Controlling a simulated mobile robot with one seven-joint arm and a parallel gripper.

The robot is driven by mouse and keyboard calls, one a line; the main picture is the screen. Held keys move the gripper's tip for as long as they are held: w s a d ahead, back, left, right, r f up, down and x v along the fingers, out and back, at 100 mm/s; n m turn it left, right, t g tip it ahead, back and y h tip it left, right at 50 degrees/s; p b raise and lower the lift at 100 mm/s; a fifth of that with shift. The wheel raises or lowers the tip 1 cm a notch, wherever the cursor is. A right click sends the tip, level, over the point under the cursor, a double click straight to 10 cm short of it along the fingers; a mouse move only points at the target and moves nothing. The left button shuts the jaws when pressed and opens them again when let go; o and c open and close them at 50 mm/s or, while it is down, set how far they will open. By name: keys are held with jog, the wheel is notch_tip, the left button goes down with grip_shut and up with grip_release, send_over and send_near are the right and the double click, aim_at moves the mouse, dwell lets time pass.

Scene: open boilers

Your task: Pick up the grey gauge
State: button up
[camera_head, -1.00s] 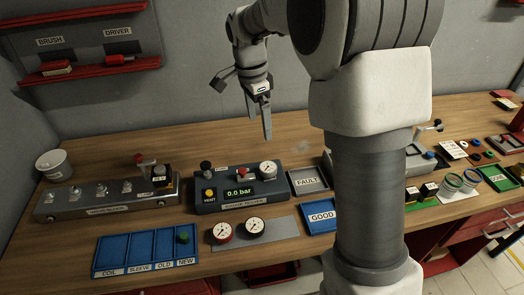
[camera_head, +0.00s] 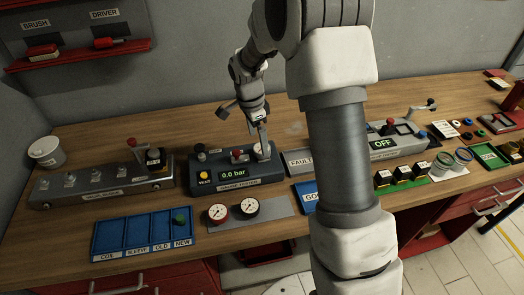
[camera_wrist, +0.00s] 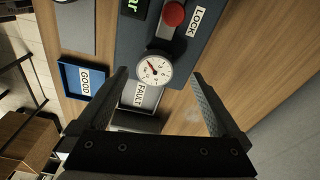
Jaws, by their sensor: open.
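The grey gauge (camera_wrist: 152,71) has a white dial and a thin grey rim. It is mounted at the right end of the pressure tester (camera_head: 238,184), beside a red-knobbed lever marked LOCK. In the head view the gauge (camera_head: 259,151) is partly hidden behind my fingers. My gripper (camera_head: 264,146) is open and points down at the gauge. In the wrist view the open fingers of my gripper (camera_wrist: 160,74) lie to either side of the dial, with gaps on both sides. I cannot tell whether the fingertips are level with it.
A FAULT tray (camera_head: 298,162) stands just right of the tester, and a blue GOOD tray (camera_wrist: 70,75) is near it. A red gauge (camera_head: 217,213) and a black gauge (camera_head: 249,207) lie on a grey mat in front. A valve block (camera_head: 100,184) stands to the left.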

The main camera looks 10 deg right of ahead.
jog(key=f, duration=0.2)
jog(key=d+f, duration=0.1)
jog(key=shift+s+f+p, duration=0.3)
jog(key=shift+f, duration=0.05)
jog(key=shift+d+f, duration=0.1)
jog(key=shift+f, duration=0.4)
jog(key=shift+w, duration=0.1)
grip_shut()
